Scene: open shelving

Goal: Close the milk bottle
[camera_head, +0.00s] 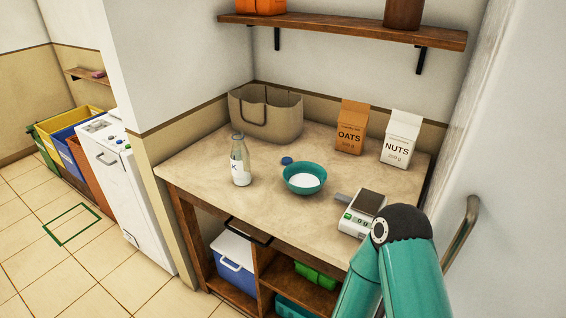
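The milk bottle (240,165) is clear glass with white content and stands upright on the left part of the worktop. No blue cap shows on its mouth. A small round blue thing that looks like a cap (287,161) lies on the worktop to its right, behind the teal bowl. My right arm comes in at the lower right with its elbow over the front right of the worktop. Its gripper is out of the picture. My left arm and gripper do not show.
A teal bowl (304,178) with white content stands right of the bottle. A beige bag (266,113), an oats packet (351,127) and a nuts packet (401,139) line the back. A scale (362,213) stands front right. A dark bar (248,231) runs along the worktop's front edge.

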